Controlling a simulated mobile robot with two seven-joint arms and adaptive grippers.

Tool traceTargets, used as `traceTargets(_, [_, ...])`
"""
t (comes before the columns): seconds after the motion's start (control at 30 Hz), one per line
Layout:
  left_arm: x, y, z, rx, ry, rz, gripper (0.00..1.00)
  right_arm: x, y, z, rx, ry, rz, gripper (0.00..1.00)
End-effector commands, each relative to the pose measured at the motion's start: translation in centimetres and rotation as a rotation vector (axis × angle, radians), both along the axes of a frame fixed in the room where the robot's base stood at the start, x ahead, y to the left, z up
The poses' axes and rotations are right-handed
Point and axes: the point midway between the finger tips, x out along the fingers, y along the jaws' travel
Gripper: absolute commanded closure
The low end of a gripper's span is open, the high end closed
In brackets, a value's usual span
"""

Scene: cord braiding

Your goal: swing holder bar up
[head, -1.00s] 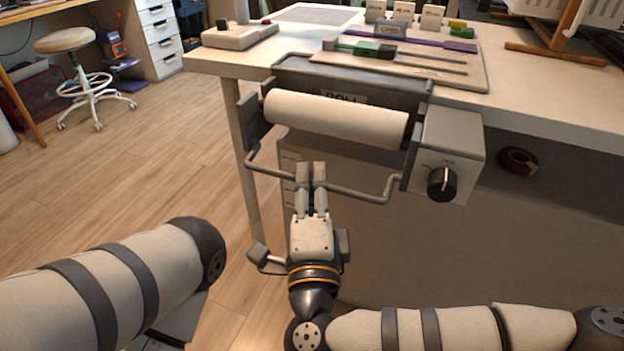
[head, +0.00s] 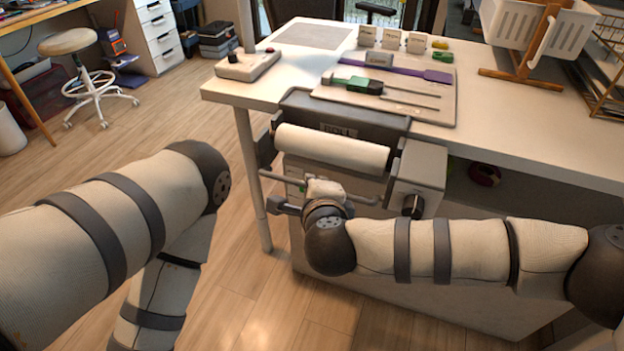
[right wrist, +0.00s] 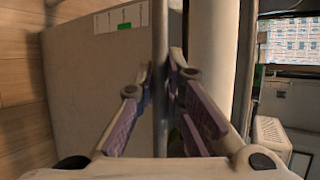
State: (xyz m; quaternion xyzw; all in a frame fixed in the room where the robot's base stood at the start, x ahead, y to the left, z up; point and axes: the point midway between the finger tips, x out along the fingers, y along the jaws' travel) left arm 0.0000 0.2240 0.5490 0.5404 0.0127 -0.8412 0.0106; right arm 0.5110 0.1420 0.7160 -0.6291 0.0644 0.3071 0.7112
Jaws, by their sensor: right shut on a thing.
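The holder bar (head: 361,199) is a thin grey cranked rod in front of the white paper roll (head: 332,149), joined to the roll holder at both sides. My right gripper (head: 322,184) is at the middle of the bar, partly hidden by its own wrist in the head view. In the right wrist view, the bar (right wrist: 160,30) runs between the fingers of the gripper (right wrist: 160,78), which are shut on it, and the roll (right wrist: 208,60) lies close to its right. My left arm is at the left of the head view; its gripper is out of view.
A grey box with a black knob (head: 413,205) sits at the roll's right end. The white table (head: 520,140) above carries a board (head: 440,112) with tools, a small control box (head: 247,65) and a white basket (head: 535,22). Open floor lies to the left.

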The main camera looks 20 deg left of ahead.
Motion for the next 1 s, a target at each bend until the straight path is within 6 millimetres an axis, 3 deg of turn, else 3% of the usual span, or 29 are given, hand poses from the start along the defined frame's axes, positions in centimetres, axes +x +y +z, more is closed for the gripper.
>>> traceTargets(0.03, [0.8, 0.0, 1.1, -0.001, -0.027, 0.001, 0.6, 0.5, -0.1, 1.5, 0.0, 0.025, -0.003, 1.0])
traceTargets(0.37, [2.0, 0.0, 2.4, 0.0, -0.064, 0.004, 0.6, 1.4, 0.0, 1.6, 0.013, 0.348, -0.001, 1.0])
traceTargets(1.0, [-2.4, 0.0, -3.5, 0.0, 0.076, -0.001, 0.6, 3.1, 0.0, 1.4, 0.029, 0.845, 0.002, 1.0])
